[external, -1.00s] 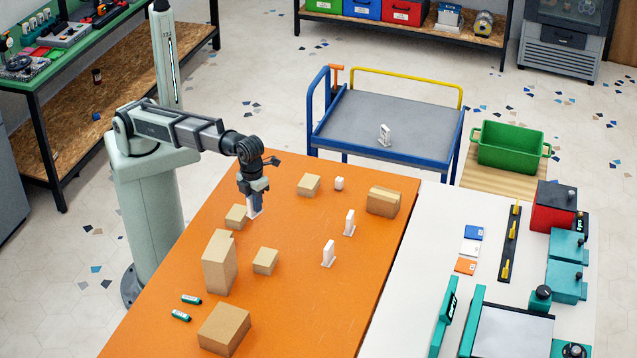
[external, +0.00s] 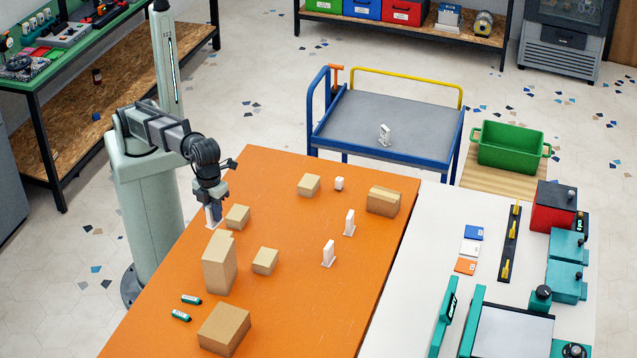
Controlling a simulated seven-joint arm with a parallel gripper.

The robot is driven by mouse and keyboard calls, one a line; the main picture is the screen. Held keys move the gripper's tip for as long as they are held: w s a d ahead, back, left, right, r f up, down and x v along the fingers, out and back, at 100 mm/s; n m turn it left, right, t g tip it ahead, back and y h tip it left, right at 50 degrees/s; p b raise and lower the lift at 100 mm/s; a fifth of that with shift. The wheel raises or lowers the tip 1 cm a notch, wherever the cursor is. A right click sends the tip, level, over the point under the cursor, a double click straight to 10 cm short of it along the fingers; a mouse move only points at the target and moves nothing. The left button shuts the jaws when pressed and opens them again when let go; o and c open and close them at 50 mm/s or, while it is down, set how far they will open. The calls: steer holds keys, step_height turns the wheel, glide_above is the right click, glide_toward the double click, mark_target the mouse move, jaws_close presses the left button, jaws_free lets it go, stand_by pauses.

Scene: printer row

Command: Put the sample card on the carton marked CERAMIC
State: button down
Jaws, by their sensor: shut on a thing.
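My gripper (external: 212,198) is over the left edge area of the orange table (external: 300,310), pointing down. It is shut on a small white upright piece, seemingly the sample card (external: 212,216), partly hidden by the fingers. Whether its foot touches the table I cannot tell. Several brown cartons stand on the table: a small one (external: 237,217) just right of my gripper, a tall one (external: 218,265) nearer the camera, others at the middle (external: 265,261), back (external: 309,185), right (external: 383,201) and front (external: 225,328). No CERAMIC marking is readable from this view.
Similar white upright pieces stand on the table, one (external: 349,222) behind another (external: 328,254), and on the blue trolley (external: 385,135). The table's front right is clear.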

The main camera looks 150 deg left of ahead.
steer(key=shift+s+f+n, duration=0.15)
steer(key=shift+s+n, duration=0.2)
steer(key=shift+n, duration=0.75)
glide_above(218, 248)
steer(key=shift+w+f, duration=0.1)
steer(key=shift+f, duration=4.8)
steer(key=shift+f, duration=0.1)
steer(key=c, duration=1)
jaws_free()
step_height(218, 248, up, 12)
steer(key=shift+r, duration=0.1)
